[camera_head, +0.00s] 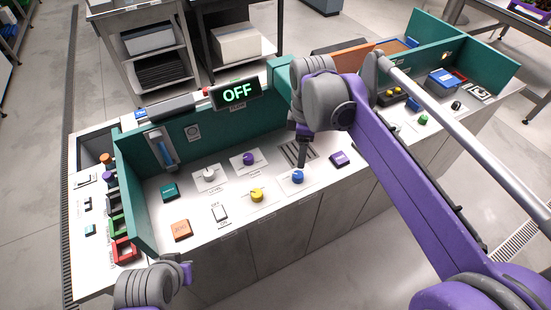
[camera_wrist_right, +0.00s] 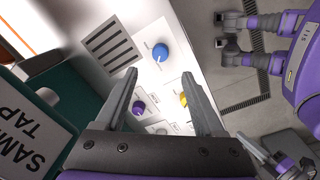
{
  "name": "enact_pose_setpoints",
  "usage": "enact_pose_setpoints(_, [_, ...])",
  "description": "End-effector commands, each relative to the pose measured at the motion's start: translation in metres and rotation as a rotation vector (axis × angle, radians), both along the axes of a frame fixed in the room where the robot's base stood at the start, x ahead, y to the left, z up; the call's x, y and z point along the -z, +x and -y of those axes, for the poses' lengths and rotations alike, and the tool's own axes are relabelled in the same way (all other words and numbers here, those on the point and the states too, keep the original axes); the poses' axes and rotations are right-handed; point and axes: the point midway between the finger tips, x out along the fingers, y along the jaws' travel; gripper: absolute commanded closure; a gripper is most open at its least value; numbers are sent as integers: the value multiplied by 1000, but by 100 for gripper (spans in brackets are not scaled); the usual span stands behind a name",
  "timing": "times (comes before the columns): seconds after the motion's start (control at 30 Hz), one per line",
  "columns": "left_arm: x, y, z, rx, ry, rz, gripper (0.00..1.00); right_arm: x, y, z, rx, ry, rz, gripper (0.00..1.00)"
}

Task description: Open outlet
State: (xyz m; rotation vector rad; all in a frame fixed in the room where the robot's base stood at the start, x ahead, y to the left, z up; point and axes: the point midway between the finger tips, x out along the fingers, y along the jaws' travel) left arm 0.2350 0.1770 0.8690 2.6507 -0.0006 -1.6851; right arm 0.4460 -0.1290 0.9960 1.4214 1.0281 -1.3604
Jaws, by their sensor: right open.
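The panel holds a blue knob (camera_head: 297,176), a yellow knob (camera_head: 256,195), a purple knob (camera_head: 248,158) and a white knob (camera_head: 209,174). Their labels are too small to read, so I cannot tell which is the outlet. My right gripper (camera_head: 302,152) points down over the slotted grille, beside the blue knob. In the right wrist view its fingers (camera_wrist_right: 160,84) are apart and empty, with the blue knob (camera_wrist_right: 160,52) beyond the tips. The yellow knob (camera_wrist_right: 184,100) and purple knob (camera_wrist_right: 138,107) show between the fingers. My left gripper (camera_head: 186,272) is at the panel's front edge; its jaws are unclear.
A display (camera_head: 236,93) reads OFF behind the panel. A white switch (camera_head: 220,213), an orange block (camera_head: 181,230) and a purple block (camera_head: 340,158) lie around the knobs. Green walls (camera_head: 135,190) bound the panel. A sign reading SAMPLE TAP (camera_wrist_right: 25,145) shows in the right wrist view.

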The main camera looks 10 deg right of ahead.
Motion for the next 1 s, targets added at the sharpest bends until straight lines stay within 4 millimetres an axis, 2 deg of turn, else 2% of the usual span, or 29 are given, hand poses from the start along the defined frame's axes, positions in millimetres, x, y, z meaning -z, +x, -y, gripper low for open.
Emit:
enact_pose_setpoints(0.17, [3, -1, 0, 0, 0, -1, 100, 10, 4, -1, -26, -2, -8, 29])
enact_pose_setpoints(0.5, [9, -2, 0, 0, 0, -3, 100, 71, 6, 0, -24, -3, -7, 29])
enact_pose_setpoints(0.7, [12, -2, 0, 0, 0, -4, 100, 99, 8, 0, -23, -3, -7, 29])
enact_pose_setpoints(1.0, [13, -2, 0, 0, 0, -4, 100, 108, 8, 1, -23, -3, -7, 29])
